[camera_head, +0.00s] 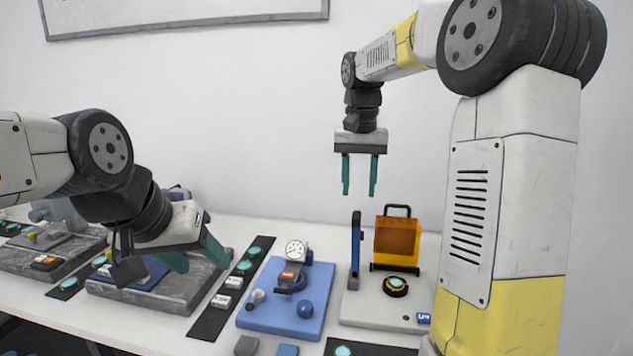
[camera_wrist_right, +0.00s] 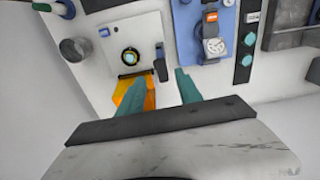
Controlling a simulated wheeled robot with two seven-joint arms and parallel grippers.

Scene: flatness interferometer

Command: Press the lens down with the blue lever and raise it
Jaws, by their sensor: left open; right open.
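The lens (camera_head: 395,286) is a small round piece with a teal centre in a dark ring, on a light base plate (camera_head: 365,311); the lens also shows in the right wrist view (camera_wrist_right: 130,56). The blue lever (camera_head: 356,245) stands upright at the plate's left edge and appears dark in the right wrist view (camera_wrist_right: 160,64). My right gripper (camera_head: 359,193) is open and empty, above and behind the lever, fingers pointing down; its fingers also show in the right wrist view (camera_wrist_right: 162,76). My left gripper (camera_head: 195,257) is open and empty, over the grey block at left.
An orange box with a black handle (camera_head: 398,240) stands behind the lens. A blue plate (camera_head: 283,318) with a white dial (camera_head: 296,250) and a blue ball knob (camera_head: 305,309) lies left of the lever. A dark strip with buttons (camera_head: 210,317) lies farther left. A pale wall stands behind.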

